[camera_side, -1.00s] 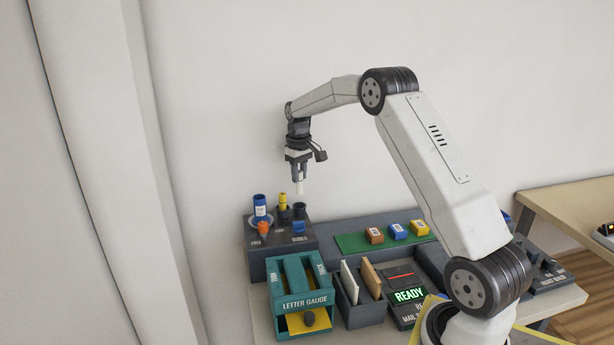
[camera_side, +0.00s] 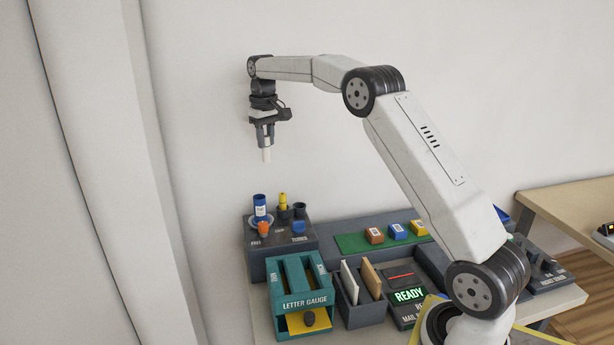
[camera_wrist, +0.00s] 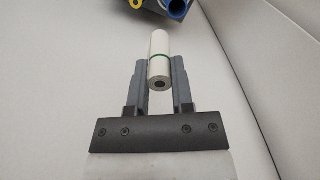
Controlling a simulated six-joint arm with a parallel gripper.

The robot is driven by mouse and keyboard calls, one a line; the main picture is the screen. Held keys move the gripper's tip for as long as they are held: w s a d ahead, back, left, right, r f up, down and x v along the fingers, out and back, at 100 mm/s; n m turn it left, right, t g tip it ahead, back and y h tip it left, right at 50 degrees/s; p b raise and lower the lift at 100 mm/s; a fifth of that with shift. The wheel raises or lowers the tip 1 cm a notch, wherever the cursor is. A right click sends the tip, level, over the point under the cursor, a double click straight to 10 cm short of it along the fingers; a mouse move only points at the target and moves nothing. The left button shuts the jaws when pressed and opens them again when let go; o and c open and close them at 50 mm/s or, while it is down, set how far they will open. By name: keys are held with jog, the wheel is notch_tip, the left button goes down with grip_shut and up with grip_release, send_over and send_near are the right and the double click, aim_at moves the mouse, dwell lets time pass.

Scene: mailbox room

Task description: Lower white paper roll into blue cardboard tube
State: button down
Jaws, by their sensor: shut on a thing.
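My gripper (camera_side: 265,141) is shut on the white paper roll (camera_side: 267,155) and holds it upright in the air, well above the bench. In the wrist view the roll (camera_wrist: 159,62) lies between the two fingers (camera_wrist: 159,80) and has a green band around it. The blue cardboard tube (camera_side: 260,208) stands upright on the grey tube stand at the back left, below the roll and apart from it. The tube's open end also shows at the top of the wrist view (camera_wrist: 177,8).
The dark tube stand (camera_side: 283,240) also bears a yellow tube (camera_side: 283,201), a dark holder (camera_side: 300,209), an orange piece (camera_side: 264,228) and a blue piece (camera_side: 298,227). A teal letter gauge (camera_side: 300,290) stands in front. The air around the gripper is clear; the wall is behind.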

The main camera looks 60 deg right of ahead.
jog(key=w+a, duration=0.1)
jog(key=a, duration=0.2)
send_over(260, 210)
jog(key=w+d, duration=0.1)
jog(key=shift+d+f, duration=0.15)
jog(key=shift+f, duration=2.35)
jog(key=shift+f, duration=0.15)
jog(key=shift+f, duration=1.95)
jog(key=shift+f, duration=1.75)
jog(key=shift+c, duration=0.9)
grip_release()
jog(key=shift+r, duration=0.1)
